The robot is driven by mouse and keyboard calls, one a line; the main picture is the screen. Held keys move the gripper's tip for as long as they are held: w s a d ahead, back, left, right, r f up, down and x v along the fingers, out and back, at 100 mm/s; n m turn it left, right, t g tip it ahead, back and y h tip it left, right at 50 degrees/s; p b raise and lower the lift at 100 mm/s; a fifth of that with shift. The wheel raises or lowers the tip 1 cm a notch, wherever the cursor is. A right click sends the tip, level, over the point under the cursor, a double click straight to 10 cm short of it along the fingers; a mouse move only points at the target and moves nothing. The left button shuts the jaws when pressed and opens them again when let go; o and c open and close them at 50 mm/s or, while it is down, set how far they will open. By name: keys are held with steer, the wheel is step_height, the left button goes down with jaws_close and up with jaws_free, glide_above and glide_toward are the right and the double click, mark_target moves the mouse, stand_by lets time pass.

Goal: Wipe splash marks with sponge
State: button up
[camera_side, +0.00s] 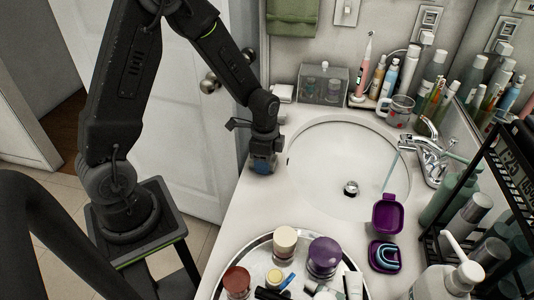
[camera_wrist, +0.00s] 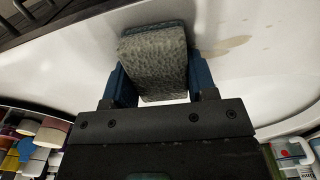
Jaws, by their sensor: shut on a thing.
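The sponge (camera_wrist: 153,62), with a mottled grey-green face and a blue-green edge, is clamped between the two blue fingers of my gripper (camera_wrist: 160,78) in the wrist view. A brownish splash mark (camera_wrist: 226,46) lies on the white counter just right of the sponge, apart from it in the picture. In the side view my gripper (camera_side: 262,165) points down at the counter's left edge, left of the sink. The sponge cannot be made out there, and I cannot tell whether it touches the surface.
The sink basin (camera_side: 345,165) lies right of my gripper, with the faucet (camera_side: 431,155) beyond. A clear box (camera_side: 323,84) and several bottles line the back. A round tray (camera_side: 253,254) of jars and an open purple case (camera_side: 387,214) stand in front. The counter around the gripper is clear.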

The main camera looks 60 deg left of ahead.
steer(key=w+a, duration=0.3)
steer(key=shift+w+r, duration=0.1)
steer(key=shift+w+a, duration=0.5)
steer(key=shift+a, duration=0.1)
steer(key=shift+w+a, duration=0.55)
steer(key=shift+w, duration=0.05)
steer(key=shift+w+a, duration=0.2)
steer(key=shift+a, duration=0.05)
steer(key=shift+w+a, duration=0.8)
steer(key=shift+w+a+r, duration=0.1)
steer(key=shift+w+a, duration=0.05)
steer(key=shift+w, duration=0.05)
step_height(320, 180, up, 8)
